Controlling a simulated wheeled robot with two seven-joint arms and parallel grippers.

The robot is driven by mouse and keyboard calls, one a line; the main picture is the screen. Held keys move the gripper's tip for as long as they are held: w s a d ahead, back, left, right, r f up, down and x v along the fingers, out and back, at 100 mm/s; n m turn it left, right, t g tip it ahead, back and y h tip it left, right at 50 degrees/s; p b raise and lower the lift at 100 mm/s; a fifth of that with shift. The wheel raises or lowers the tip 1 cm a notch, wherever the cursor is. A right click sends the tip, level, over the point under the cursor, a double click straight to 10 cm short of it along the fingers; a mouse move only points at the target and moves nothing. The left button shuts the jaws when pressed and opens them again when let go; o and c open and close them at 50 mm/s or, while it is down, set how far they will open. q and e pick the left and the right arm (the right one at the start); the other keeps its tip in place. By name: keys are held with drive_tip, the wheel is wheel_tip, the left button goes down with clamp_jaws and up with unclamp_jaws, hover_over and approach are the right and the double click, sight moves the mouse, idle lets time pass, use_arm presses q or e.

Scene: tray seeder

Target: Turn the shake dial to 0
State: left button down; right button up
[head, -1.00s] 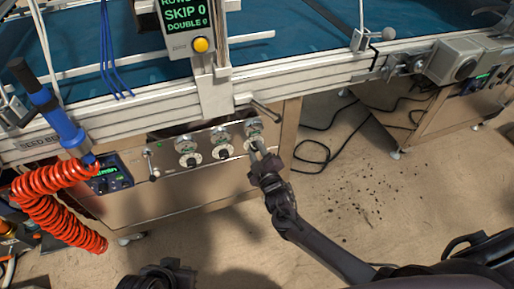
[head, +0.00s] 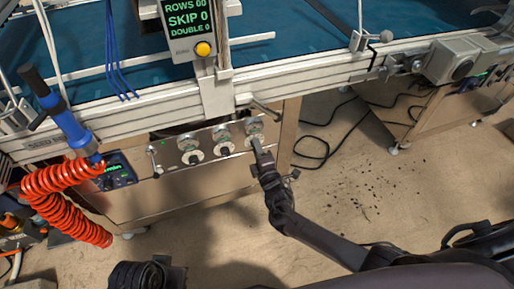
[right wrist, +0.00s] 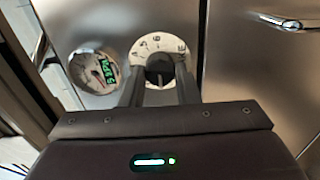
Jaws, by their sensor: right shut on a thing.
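A white dial plate (right wrist: 153,43) with printed numbers shows in the right wrist view, with a dark round knob (right wrist: 160,66) at its middle. My right gripper (right wrist: 160,82) has one finger on each side of this knob and is shut on it. The fingers hide the plate's lower left and right parts. Letters at the plate's right edge are partly covered, and the knob's exact setting cannot be read. In the head view my right gripper (head: 257,148) reaches the lower right dial of the steel control panel (head: 205,172). My left gripper is not in view.
More dials (head: 193,157) lie left along the panel. A metal handle (head: 265,110) sticks out above the gripper. A red coiled hose (head: 62,205) hangs left. Floor at right is open, with cables and crumbs.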

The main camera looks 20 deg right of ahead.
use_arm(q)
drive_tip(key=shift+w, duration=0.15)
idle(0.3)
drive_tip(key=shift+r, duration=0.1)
use_arm(e)
drive_tip(key=o, duration=1)
drive_tip(key=shift+c, duration=0.2)
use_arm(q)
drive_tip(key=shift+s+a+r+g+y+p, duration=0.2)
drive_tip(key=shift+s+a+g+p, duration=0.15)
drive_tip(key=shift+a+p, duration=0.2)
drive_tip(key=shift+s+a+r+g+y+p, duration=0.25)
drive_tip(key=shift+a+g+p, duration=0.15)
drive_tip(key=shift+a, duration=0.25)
use_arm(e)
drive_tip(key=s, duration=0.8)
drive_tip(key=shift+d, duration=0.1)
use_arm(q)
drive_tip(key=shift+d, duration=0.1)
